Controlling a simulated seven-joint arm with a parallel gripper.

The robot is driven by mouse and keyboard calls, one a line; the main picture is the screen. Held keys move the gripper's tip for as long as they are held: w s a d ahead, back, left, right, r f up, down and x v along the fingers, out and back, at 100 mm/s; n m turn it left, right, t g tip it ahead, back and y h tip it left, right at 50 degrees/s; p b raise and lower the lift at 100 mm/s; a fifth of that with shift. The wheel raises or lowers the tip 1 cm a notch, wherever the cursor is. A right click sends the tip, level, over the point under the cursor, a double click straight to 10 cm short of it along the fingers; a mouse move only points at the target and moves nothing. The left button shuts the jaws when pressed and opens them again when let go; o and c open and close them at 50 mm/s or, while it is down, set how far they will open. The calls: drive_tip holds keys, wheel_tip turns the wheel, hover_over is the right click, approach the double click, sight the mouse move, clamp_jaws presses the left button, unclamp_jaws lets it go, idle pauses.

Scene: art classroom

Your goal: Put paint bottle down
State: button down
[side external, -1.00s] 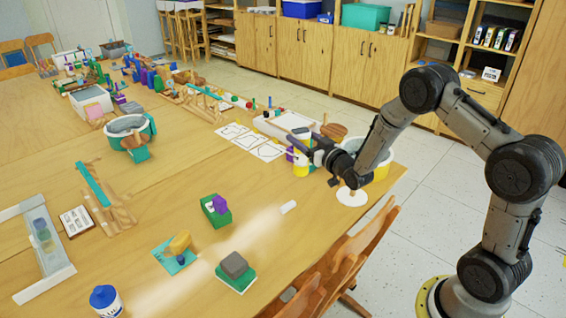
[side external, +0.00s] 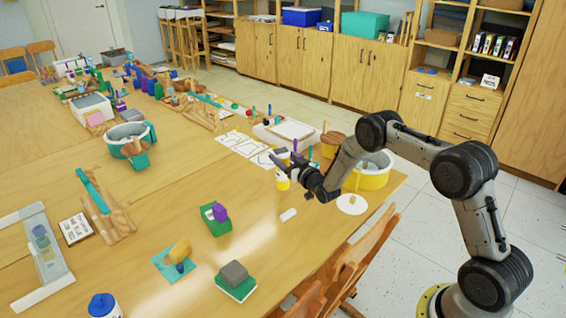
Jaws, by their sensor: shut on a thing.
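A white and yellow paint bottle (side external: 282,181) is at my gripper (side external: 286,166), near the right part of the table. My gripper is shut on it, and the dark fingers and wrist hide much of it. The bottle looks about upright. I cannot tell whether its base touches the wooden table (side external: 255,260). Another bottle, white with a blue cap (side external: 103,303), stands at the front left edge of the table.
Drawing sheets (side external: 243,144) and a white tray (side external: 285,132) lie behind the gripper.

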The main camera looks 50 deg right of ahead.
drive_tip(key=shift+f, duration=0.9)
drive_tip(key=shift+c, duration=0.3)
unclamp_jaws()
drive_tip(key=shift+f, duration=0.2)
